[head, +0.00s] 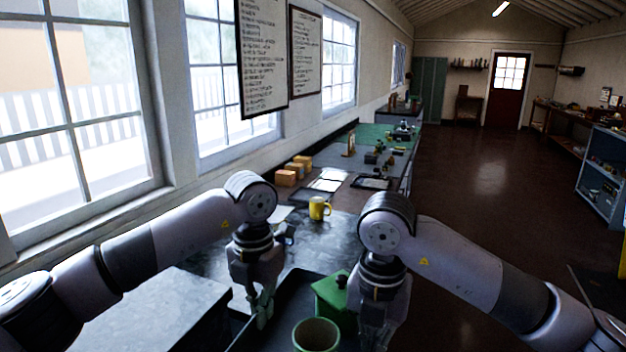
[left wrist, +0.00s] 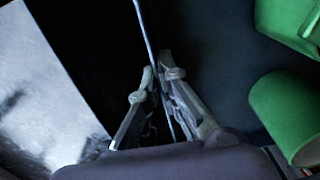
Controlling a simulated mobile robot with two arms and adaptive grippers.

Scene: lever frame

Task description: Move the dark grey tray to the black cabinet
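The dark grey tray (head: 290,287) is at the bottom middle of the head view, between my two grippers. It carries a green box (head: 331,297) with a black knob and an open green cup (head: 316,335). My left gripper (head: 263,312) is at its left wall. In the left wrist view the fingers (left wrist: 158,72) close around the thin tray rim (left wrist: 145,32), one on each side. My right gripper (head: 374,338) is at the tray's right side; its fingertips are mostly hidden. I cannot pick out a black cabinet with certainty.
A grey marbled worktop (head: 150,310) stands left of the tray, with a dark gap between. A yellow mug (head: 318,208) stands on the bench beyond. Tan blocks (head: 287,178) sit by the windows. Open floor (head: 480,190) lies to the right, with a blue-grey shelf (head: 602,175) farther right.

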